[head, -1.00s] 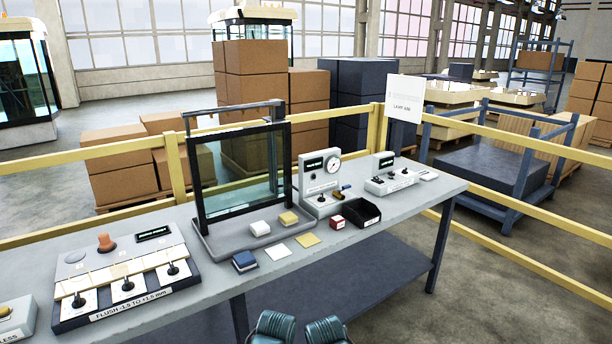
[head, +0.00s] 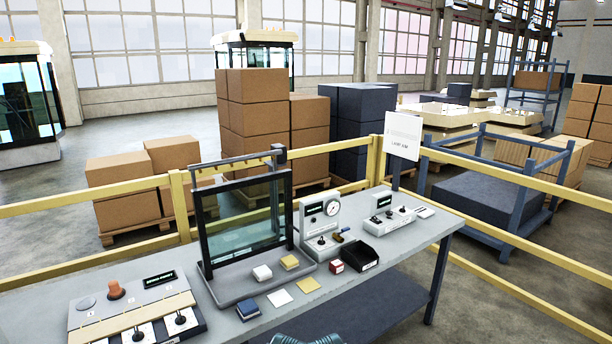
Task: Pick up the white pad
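A small white pad (head: 262,273) with a block shape sits on the grey base (head: 222,290) of the framed glass panel (head: 243,222). A yellow pad (head: 290,262) sits to its right on the same base. A flat white square (head: 280,298) and a flat yellow square (head: 308,285) lie on the table in front. A blue block (head: 248,309) lies to the left of the white square. Neither gripper can be made out in the head view. Only a dark teal part of my own body shows at the bottom edge.
The grey table (head: 395,262) also bears a gauge box (head: 318,228), a black bin (head: 358,256), a red block (head: 337,266), a switch box (head: 392,220) and a panel with knobs (head: 140,308). A yellow rail (head: 225,187) runs behind the table.

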